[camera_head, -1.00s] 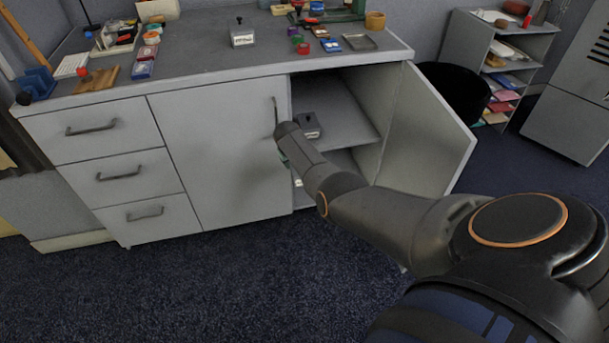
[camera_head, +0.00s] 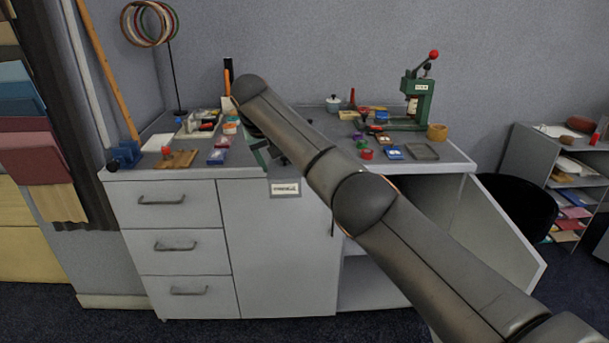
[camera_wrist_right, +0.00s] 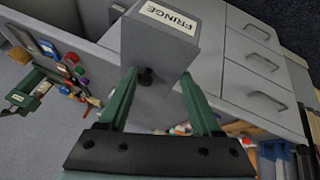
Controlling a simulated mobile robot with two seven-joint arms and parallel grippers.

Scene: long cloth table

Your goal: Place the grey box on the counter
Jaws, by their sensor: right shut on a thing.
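The grey box (camera_head: 285,189) has a white label; in the right wrist view (camera_wrist_right: 205,45) the label seems to read "FRINGE". My right gripper (camera_wrist_right: 160,76) is shut on it, with green fingers either side of its narrow end and a dark knob between them. In the head view my right gripper (camera_head: 268,157) is partly hidden by my arm. The box shows in front of the counter's front edge, around top height; its gap from the counter (camera_head: 450,163) is unclear. My left gripper is out of view.
Small coloured items and a tray (camera_head: 422,151) crowd the counter's right, before a green press (camera_head: 416,105). A wooden board (camera_head: 176,159) and blue item (camera_head: 217,157) lie at left. The cabinet door (camera_head: 500,235) stands open. My arm hides the counter's middle.

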